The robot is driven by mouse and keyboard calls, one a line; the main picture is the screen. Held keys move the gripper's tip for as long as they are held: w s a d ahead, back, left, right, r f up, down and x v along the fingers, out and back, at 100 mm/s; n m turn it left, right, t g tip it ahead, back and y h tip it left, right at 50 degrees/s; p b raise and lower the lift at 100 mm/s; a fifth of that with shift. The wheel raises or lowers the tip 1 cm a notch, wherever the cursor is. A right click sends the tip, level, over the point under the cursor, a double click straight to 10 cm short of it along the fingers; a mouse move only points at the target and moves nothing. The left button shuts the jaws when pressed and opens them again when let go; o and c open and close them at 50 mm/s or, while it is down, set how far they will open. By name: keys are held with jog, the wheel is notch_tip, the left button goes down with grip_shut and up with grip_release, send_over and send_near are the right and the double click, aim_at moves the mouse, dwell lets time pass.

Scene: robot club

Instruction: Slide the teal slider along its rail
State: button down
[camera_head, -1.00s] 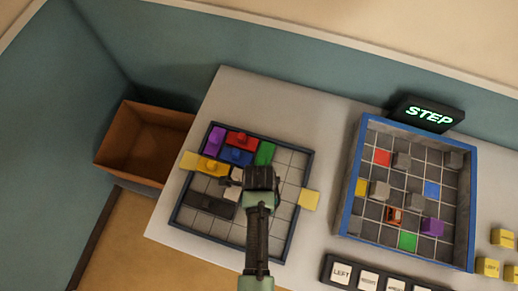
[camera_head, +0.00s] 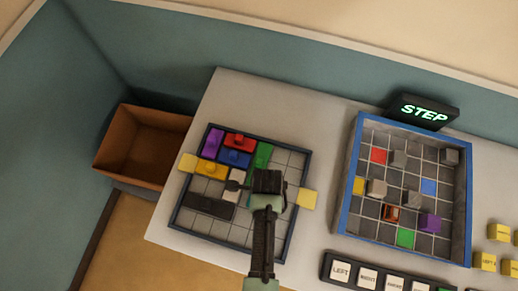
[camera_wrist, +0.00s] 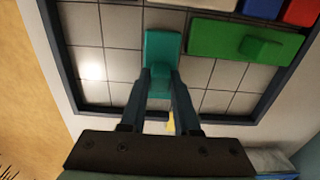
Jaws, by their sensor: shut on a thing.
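The teal slider (camera_wrist: 162,48) shows in the wrist view as a block lying on the grey-tiled sliding board. My gripper (camera_wrist: 161,76) is shut on its near part, with one finger on each side. In the head view my gripper (camera_head: 268,184) is over the middle right of the board (camera_head: 228,239), and it hides the teal slider there. The green slider (camera_head: 263,156) lies beside it, and shows to the right in the wrist view (camera_wrist: 240,43), apart from the teal one. A yellow tab (camera_head: 307,199) marks the board's right edge.
Purple (camera_head: 213,141), red (camera_head: 239,142), blue (camera_head: 236,157), yellow (camera_head: 210,172), white (camera_head: 236,176) and dark (camera_head: 209,207) sliders fill the board's left part. Bare tiles lie right of my gripper. A blue-rimmed box (camera_head: 355,185) stands right; a brown bin (camera_head: 142,148) stands left.

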jog(key=shift+s+d+p, duration=0.15)
jog(key=shift+s+d, duration=0.15)
jog(key=shift+d, duration=0.55)
jog(key=shift+s+d+p, duration=0.15)
jog(key=shift+s+d, duration=0.15)
jog(key=shift+d, duration=0.55)
jog(key=c, duration=0.9)
grip_release()
notch_tip(320, 180, up, 7)
jog(key=p, duration=0.7)
